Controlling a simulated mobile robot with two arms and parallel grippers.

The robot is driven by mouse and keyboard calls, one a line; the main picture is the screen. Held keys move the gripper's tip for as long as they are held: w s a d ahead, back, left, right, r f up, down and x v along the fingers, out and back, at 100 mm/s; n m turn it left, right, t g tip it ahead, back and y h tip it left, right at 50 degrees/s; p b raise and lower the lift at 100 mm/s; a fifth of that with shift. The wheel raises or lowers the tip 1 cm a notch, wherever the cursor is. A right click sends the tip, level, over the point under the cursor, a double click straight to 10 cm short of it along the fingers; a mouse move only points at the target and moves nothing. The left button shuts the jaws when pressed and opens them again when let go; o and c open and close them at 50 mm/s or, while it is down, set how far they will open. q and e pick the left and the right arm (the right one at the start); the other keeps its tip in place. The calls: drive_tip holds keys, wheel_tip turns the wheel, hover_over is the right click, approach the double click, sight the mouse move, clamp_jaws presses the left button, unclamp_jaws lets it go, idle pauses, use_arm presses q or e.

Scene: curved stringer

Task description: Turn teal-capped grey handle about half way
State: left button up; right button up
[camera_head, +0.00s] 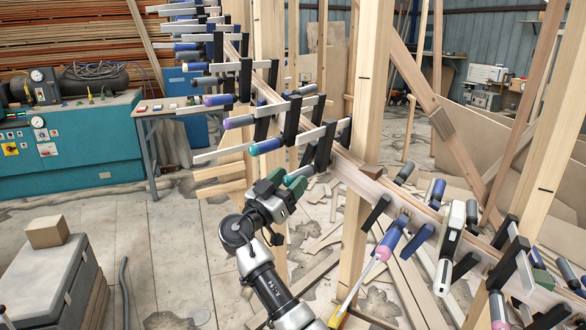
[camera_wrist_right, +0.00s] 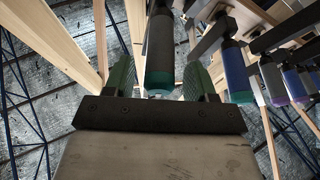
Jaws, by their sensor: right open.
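The teal-capped grey handle (camera_wrist_right: 160,55) shows in the right wrist view, its dark grey body pointing toward me and its teal cap at the lower end. My right gripper (camera_wrist_right: 159,70) is open, with one green-padded finger on each side of the handle. A gap shows on both sides, so the fingers look clear of it. My left gripper is not in view.
Upright timber posts (camera_head: 366,130) rise just right of my arm. A grey crate with a box (camera_head: 47,231) is at lower left.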

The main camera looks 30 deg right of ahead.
drive_tip(key=shift+x, duration=0.95)
drive_tip(key=shift+c, duration=0.3)
drive_tip(key=c, duration=0.9)
drive_tip(key=shift+o, duration=0.2)
